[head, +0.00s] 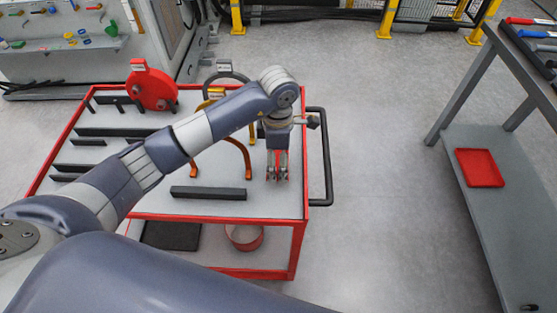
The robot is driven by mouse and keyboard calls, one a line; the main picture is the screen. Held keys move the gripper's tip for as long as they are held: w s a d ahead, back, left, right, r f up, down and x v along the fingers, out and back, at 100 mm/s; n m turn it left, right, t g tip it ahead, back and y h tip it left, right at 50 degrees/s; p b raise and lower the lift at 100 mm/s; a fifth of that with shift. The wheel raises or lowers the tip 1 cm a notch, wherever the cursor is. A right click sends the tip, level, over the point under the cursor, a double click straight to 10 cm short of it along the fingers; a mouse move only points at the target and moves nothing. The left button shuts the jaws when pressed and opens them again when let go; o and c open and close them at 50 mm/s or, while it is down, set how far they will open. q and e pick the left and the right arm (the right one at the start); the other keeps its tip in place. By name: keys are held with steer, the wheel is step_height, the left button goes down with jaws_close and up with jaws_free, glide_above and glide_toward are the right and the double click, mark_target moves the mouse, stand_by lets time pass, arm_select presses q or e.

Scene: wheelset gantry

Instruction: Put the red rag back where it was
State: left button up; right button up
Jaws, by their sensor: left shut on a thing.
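My left gripper (277,178) points straight down over the right end of the red-framed cart (150,216). It is shut on a small red thing, which I take to be the red rag (277,162). Only a little red shows between and around the fingers; the rest is hidden. I cannot tell whether it touches the cart top. My right gripper is not in view.
On the cart are black bars (208,193), an orange curved piece (240,150) and a red disc (153,89). A black handle (328,170) sticks out at right. A red tray-like square (480,167) lies on the grey bench's lower shelf (482,215). Floor between is clear.

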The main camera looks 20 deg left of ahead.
mark_target(278, 164)
arm_select(q)
steer(key=shift+w, duration=0.3)
steer(key=shift+w+a+f+p, duration=0.1)
steer(key=shift+f+p, duration=0.1)
steer(key=shift+p, duration=0.15)
step_height(278, 164, down, 2)
steer(key=shift+f+p, duration=0.25)
steer(key=shift+p, duration=0.35)
steer(key=shift+f, duration=0.3)
steer(key=shift+f, duration=0.1)
steer(key=shift+f, duration=0.15)
steer(key=o, duration=1)
steer(key=shift+o, duration=0.2)
